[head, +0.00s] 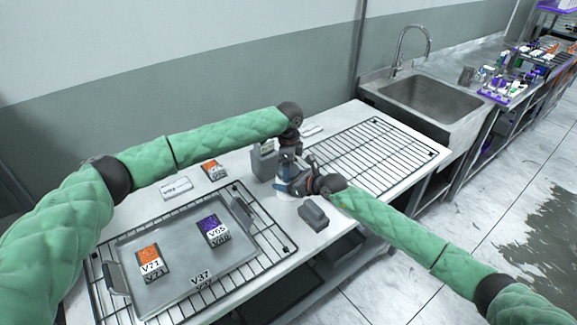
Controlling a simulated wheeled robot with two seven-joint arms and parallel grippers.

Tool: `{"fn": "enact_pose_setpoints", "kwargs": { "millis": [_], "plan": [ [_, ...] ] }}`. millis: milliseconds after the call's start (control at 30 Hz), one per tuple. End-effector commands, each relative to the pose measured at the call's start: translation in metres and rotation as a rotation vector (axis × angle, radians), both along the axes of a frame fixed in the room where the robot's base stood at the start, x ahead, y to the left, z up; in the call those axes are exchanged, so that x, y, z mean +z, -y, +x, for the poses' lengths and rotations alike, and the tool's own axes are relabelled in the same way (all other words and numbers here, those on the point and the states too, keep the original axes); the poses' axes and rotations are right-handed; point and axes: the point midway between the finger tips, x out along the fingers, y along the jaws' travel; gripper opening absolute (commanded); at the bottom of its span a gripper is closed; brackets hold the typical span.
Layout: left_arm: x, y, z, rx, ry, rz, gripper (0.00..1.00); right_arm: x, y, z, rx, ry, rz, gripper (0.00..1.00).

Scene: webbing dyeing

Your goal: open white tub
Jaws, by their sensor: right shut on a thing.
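The small white tub (285,197) stands on the white table just right of the grey tray, mostly hidden by my grippers. My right gripper (293,187) reaches in from the right, low at the tub, and is shut on it. My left gripper (286,166) points down from above, directly over the tub. Its fingertips are too small and overlapped to tell whether they are open or shut. Whether the lid is on the tub is hidden.
A grey tray (190,285) with orange and purple labelled packets lies on a black wire rack at left. A grey canister (264,162) stands behind the tub, a dark grey block (313,216) in front. An empty wire rack (368,155) and a sink (430,100) are to the right.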

Motion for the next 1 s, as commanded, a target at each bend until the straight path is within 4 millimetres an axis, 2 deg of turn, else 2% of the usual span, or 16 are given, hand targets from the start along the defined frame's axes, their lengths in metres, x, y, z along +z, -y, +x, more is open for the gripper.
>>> {"fn": "enact_pose_setpoints", "kwargs": {
  "millis": [33,133,167,200,300,667,1000],
  "plan": [
    [0.000,0.000,0.000,0.000,0.000,0.000,0.64,0.001,0.000,0.000,0.000,0.001,0.001,0.12],
    [0.000,0.000,0.000,0.000,0.000,0.000,0.44,0.001,0.000,0.000,0.000,0.001,0.001,0.12],
    [0.000,0.000,0.000,0.000,0.000,0.000,0.41,0.001,0.000,0.000,0.000,0.001,0.001,0.12],
    [0.000,0.000,0.000,0.000,0.000,0.000,0.73,0.001,0.000,0.000,0.000,0.001,0.001,0.12],
    [0.000,0.000,0.000,0.000,0.000,0.000,0.91,0.001,0.000,0.000,0.000,0.001,0.001,0.12],
    [0.004,0.000,0.000,0.000,0.001,0.000,0.91,0.001,0.000,0.000,0.000,0.001,0.001,0.12],
    [0.039,0.000,0.000,0.000,0.001,0.000,0.91,0.001,0.000,0.000,0.000,0.001,0.001,0.12]
  ]
}}
